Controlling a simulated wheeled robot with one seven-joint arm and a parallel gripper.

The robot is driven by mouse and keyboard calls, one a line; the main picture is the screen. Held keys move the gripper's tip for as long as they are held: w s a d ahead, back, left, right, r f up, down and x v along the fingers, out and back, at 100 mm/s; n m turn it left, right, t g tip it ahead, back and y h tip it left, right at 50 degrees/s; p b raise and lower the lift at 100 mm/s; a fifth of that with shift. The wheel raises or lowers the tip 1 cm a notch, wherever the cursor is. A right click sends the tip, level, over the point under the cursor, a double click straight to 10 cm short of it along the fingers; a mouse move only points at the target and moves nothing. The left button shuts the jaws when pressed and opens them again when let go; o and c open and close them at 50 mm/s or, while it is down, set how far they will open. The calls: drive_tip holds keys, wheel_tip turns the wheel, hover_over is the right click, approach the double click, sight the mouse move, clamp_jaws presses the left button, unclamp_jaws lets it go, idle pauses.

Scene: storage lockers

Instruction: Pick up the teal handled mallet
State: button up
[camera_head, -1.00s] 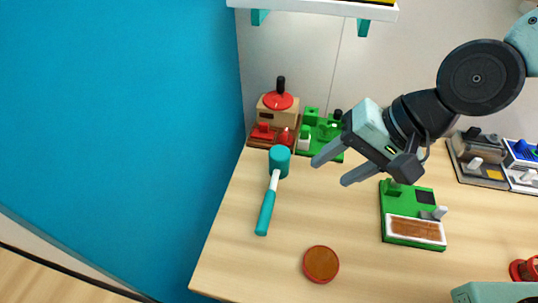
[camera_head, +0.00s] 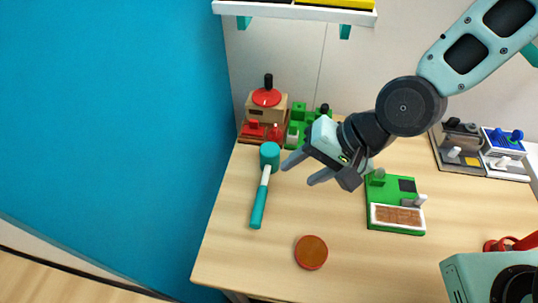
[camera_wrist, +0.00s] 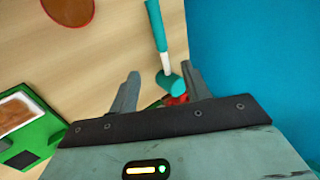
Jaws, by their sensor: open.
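The teal handled mallet (camera_head: 258,205) lies on the left part of the wooden table, with its teal head toward the back wall and its handle toward the front. A white section joins head and handle. In the wrist view the mallet (camera_wrist: 156,27) runs down from the top, its head between my fingers in the picture. My gripper (camera_head: 297,171) is open and empty, just right of the mallet head and apart from it. In the wrist view my gripper (camera_wrist: 160,85) shows both fingers spread.
A brown disc (camera_head: 311,252) lies front of centre. A green board (camera_head: 396,204) is on the right. A red and wooden block device (camera_head: 266,112) and green blocks (camera_head: 305,125) stand behind the mallet. A blue wall (camera_head: 110,130) borders the left. Grey and blue devices (camera_head: 480,150) stand at the back right.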

sight(265, 191)
drive_tip(key=x, duration=0.7)
drive_tip(key=shift+s+f+b, duration=0.1)
drive_tip(key=shift+f+b, duration=0.2)
drive_tip(key=shift+w+p+x, duration=0.1)
drive_tip(key=shift+p+x, duration=0.2)
drive_tip(key=shift+x, duration=1.15)
drive_tip(key=shift+w+p+x, duration=0.15)
drive_tip(key=shift+p+x, duration=0.1)
drive_tip(key=shift+x, duration=1.15)
drive_tip(key=shift+a+r, duration=0.15)
drive_tip(key=shift+a, duration=0.05)
drive_tip(key=shift+c, duration=0.3)
clamp_jaws()
